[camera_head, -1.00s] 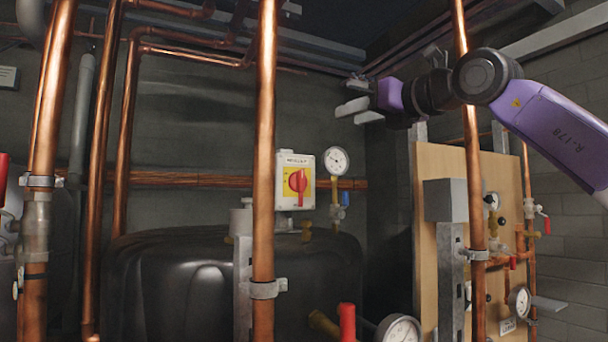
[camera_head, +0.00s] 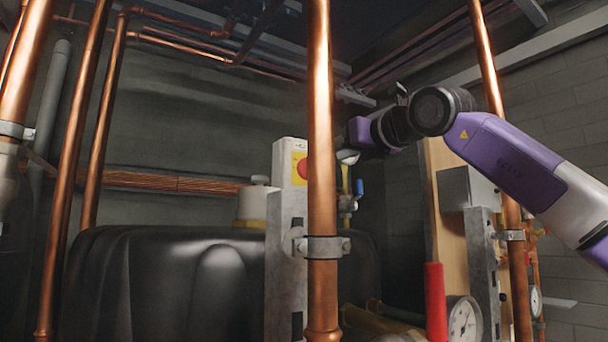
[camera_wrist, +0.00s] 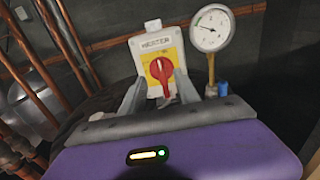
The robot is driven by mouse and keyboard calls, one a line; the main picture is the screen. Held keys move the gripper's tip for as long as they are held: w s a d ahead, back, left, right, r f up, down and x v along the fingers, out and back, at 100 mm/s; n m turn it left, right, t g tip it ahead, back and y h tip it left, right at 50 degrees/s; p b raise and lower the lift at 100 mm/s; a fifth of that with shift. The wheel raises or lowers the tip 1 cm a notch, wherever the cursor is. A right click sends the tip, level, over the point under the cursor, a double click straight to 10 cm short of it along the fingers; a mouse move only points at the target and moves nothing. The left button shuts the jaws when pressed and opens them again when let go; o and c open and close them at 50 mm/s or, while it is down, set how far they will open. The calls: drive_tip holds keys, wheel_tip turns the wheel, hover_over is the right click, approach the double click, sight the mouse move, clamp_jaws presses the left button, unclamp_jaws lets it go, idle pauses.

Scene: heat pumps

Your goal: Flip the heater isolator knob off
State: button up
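The heater isolator is a pale box with a yellow plate and a red knob. In the head view the box (camera_head: 283,165) and knob (camera_head: 302,168) are partly hidden by a copper pipe and a metal strut. The wrist view shows the box (camera_wrist: 150,40) face on, with the red knob (camera_wrist: 161,69) and its grip upright. My gripper (camera_wrist: 160,80) is open, its grey fingers apart on either side of the knob's lower part in that view. Contact cannot be told. In the head view my gripper (camera_head: 346,157) is partly behind the pipe.
A copper pipe (camera_head: 320,130) stands in front of the box. A dial gauge (camera_wrist: 212,28) and a blue valve handle (camera_wrist: 223,88) are close on the right. A black tank (camera_head: 160,285) lies below. A red lever (camera_head: 436,300) stands in the foreground.

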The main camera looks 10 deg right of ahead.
sight(301, 167)
drive_tip(key=p+x, duration=0.4)
drive_tip(key=x, duration=0.3)
drive_tip(key=shift+w+a, duration=0.15)
drive_tip(key=shift+w, duration=0.15)
clamp_jaws()
